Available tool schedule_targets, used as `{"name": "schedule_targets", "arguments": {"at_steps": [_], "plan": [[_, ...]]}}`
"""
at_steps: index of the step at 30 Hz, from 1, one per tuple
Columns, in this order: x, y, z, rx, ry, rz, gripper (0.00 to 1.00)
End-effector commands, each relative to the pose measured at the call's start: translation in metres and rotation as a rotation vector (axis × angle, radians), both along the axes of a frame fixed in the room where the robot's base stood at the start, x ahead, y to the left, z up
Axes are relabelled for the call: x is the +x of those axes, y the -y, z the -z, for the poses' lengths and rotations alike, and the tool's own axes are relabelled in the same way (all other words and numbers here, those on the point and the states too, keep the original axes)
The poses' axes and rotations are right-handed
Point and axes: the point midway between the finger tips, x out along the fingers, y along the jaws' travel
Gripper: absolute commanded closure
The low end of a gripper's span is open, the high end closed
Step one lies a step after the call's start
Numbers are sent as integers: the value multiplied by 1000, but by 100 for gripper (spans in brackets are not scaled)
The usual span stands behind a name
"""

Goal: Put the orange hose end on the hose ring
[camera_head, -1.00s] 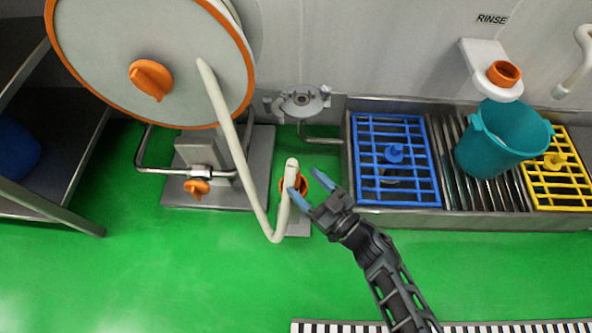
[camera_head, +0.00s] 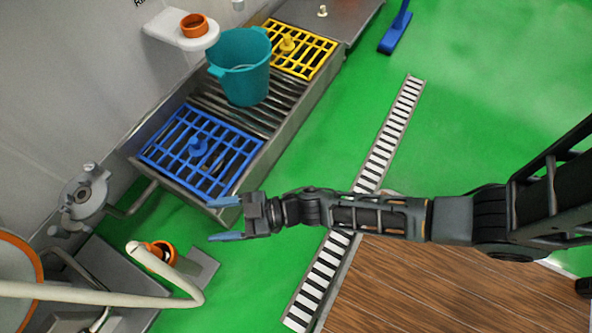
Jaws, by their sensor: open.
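A cream hose (camera_head: 85,291) comes in from the left and bends back sharply. Its rounded pale end (camera_head: 136,248) points up, beside and partly in front of an orange ring-shaped piece (camera_head: 167,250). That orange piece is above a grey floor plate (camera_head: 203,272). I cannot tell whether the orange piece is fixed to the hose or separate from it. My gripper (camera_head: 220,219) is open and empty, to the right of the hose end and orange piece, apart from them. Another orange ring (camera_head: 194,25) sits on a white wall bracket at the top.
A steel trough with a blue grate (camera_head: 225,165), a teal bucket (camera_head: 242,85) and a yellow grate (camera_head: 316,47) lies above my gripper. A grey metal fitting (camera_head: 84,196) is on the wall at left. A striped floor drain (camera_head: 380,150) and open green floor are to the right.

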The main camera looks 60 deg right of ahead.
Motion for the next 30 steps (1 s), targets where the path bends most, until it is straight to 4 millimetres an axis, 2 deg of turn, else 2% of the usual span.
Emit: {"name": "schedule_targets", "arguments": {"at_steps": [1,3,7,12,18,24,27,30], "plan": [[-19,22,-7,-22,2,44,31],[-44,45,-22,-45,5,104,31],[-92,77,-52,-77,-7,213,31],[-153,97,-101,-94,-54,348,31],[-214,99,-169,-77,-148,498,31],[-245,93,-227,-41,-234,605,31],[-251,90,-244,-27,-258,631,31],[-253,90,-251,-22,-269,643,31]]}}
